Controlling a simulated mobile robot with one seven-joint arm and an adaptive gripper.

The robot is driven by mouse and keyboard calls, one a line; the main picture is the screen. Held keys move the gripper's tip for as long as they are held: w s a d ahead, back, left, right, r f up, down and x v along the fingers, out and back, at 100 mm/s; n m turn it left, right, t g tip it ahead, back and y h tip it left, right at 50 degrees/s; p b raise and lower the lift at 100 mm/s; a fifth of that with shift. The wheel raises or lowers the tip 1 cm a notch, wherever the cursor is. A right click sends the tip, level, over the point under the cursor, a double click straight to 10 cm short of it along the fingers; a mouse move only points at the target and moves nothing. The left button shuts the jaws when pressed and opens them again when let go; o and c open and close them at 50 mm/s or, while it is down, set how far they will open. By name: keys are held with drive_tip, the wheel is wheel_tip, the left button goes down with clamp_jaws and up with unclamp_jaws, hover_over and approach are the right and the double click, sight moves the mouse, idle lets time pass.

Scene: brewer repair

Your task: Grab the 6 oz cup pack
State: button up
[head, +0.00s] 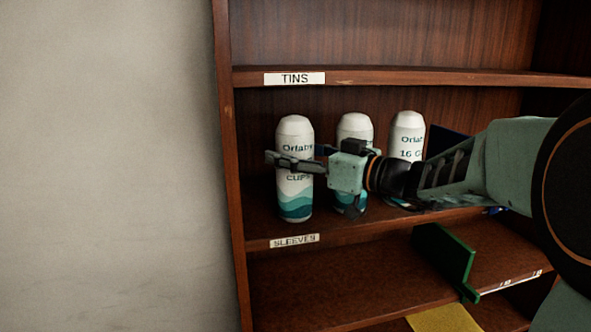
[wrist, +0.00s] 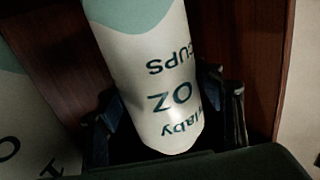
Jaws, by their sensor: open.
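Three white cup packs with teal wave bottoms stand upright on the shelf labelled SLEEVES. The left pack (head: 295,207) reads "Orlaby" and "CUPS"; a finger covers its size line. My gripper (head: 294,158) is open around this pack at mid-height, one finger crossing its front. In the wrist view the pack (wrist: 150,55) appears upside down between the open fingers (wrist: 168,112), reading "OZ CUPS"; its number is turned out of sight. The middle pack (head: 355,124) is partly hidden behind my gripper. The right pack (head: 407,133) shows "16" and is partly hidden by my arm.
The wooden bookcase side (head: 228,180) stands close left of the left pack. The TINS shelf (head: 400,77) runs above the packs. A green bracket-like piece (head: 447,258) and a yellow sheet (head: 443,318) are lower right. The lower shelf's left part is clear.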

drive_tip(key=shift+w+a+r, duration=0.1)
drive_tip(key=shift+w+a, duration=0.1)
drive_tip(key=shift+a, duration=0.2)
drive_tip(key=p+x, duration=0.1)
drive_tip(key=x, duration=0.3)
drive_tip(key=shift+c, duration=0.4)
clamp_jaws()
